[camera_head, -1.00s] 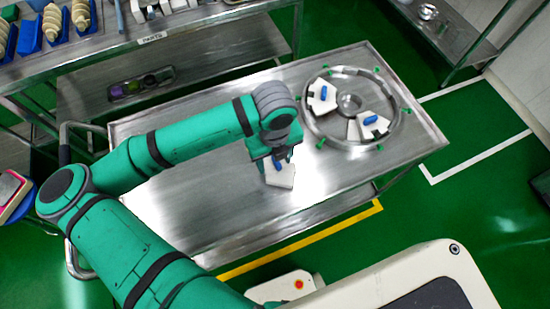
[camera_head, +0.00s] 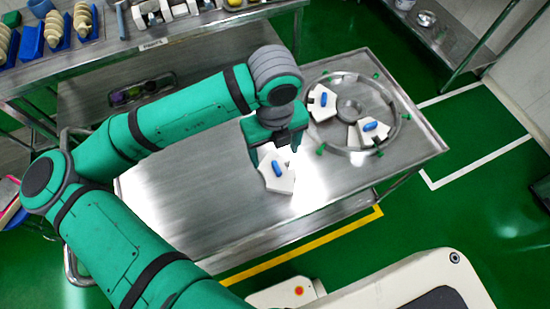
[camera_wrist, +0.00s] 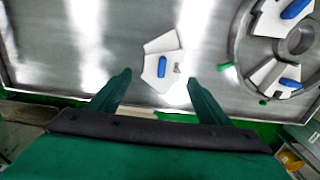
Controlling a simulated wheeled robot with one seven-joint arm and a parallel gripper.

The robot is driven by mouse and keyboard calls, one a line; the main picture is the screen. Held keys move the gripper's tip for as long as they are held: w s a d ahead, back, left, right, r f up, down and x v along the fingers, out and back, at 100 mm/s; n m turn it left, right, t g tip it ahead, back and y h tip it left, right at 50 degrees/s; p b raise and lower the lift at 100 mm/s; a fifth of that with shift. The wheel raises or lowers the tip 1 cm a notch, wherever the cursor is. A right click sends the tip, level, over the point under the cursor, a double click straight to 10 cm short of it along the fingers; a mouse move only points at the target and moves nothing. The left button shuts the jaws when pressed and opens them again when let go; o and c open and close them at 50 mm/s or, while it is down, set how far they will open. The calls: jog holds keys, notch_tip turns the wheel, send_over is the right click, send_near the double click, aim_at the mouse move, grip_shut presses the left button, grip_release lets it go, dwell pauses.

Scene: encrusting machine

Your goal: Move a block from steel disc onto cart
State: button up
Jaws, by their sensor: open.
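A white block (camera_head: 279,183) with a blue handle lies on the steel cart (camera_head: 190,215), left of the round steel disc (camera_head: 397,132). It also shows in the wrist view (camera_wrist: 170,60), just beyond my fingertips. My gripper (camera_wrist: 158,80) is open and empty, its two green fingers apart with the block ahead of the gap. In the head view my gripper (camera_head: 268,152) is above and behind the block, clear of it. Two more white blocks with blue handles, one at the upper left (camera_head: 315,109) and one at the lower right (camera_head: 367,139), sit in the disc's ring.
Green knobs (camera_head: 320,149) stand around the disc's rim. A shelf table (camera_head: 200,30) with blue trays and parts runs along the back. Another steel table (camera_head: 440,40) stands at the upper right. The cart top left of the block is clear.

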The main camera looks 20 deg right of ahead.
notch_tip(320, 180, up, 3)
jog(key=shift+r, duration=0.15)
dwell(0.7)
